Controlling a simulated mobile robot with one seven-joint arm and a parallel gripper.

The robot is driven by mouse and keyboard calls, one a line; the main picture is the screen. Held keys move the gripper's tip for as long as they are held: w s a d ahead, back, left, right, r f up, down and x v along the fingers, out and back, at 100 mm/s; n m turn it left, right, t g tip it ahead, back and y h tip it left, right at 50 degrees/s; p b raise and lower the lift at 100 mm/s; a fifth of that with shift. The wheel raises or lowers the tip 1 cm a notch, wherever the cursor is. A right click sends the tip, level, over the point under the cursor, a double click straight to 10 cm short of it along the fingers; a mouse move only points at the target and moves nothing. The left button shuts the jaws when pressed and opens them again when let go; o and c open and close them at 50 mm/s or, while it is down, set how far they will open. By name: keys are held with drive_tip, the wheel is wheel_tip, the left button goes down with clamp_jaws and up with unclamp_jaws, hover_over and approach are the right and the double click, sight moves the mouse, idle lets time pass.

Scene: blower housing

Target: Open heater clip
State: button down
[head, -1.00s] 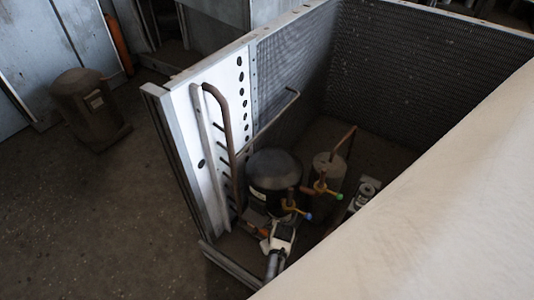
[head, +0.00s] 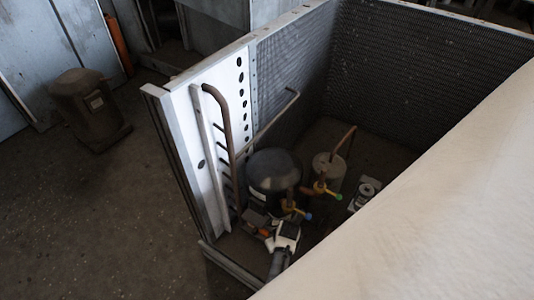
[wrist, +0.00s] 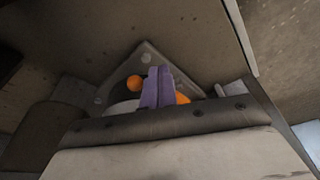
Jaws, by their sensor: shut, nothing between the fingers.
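A black compressor (head: 274,172) stands upright on the floor of the open metal housing. A small orange part (head: 265,233) shows low in front of it, beside my white wrist. In the wrist view, my gripper (wrist: 157,88) has its purple fingers shut together with nothing between them. The fingers are over a grey triangular plate (wrist: 148,60). An orange round part (wrist: 134,83) shows just left of the fingers, and more orange (wrist: 182,98) shows to their right, partly hidden. I cannot tell which orange part, if any, is the heater clip, or whether the fingers touch it.
A curved brown pipe (head: 223,120) runs up the white side panel (head: 190,120), left of the compressor. A grey cylinder (head: 328,172) and copper pipes with yellow valve fittings (head: 322,189) stand close on the right. A pale cover fills the lower right. Another compressor (head: 90,108) stands outside.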

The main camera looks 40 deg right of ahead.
drive_tip(key=a+r+p, duration=0.2)
drive_tip(key=r+p, duration=0.1)
drive_tip(key=w+a+r+p, duration=0.1)
drive_tip(key=p, duration=0.1)
drive_tip(key=shift+a+r, duration=0.25)
drive_tip(key=shift+r, duration=0.1)
idle(0.5)
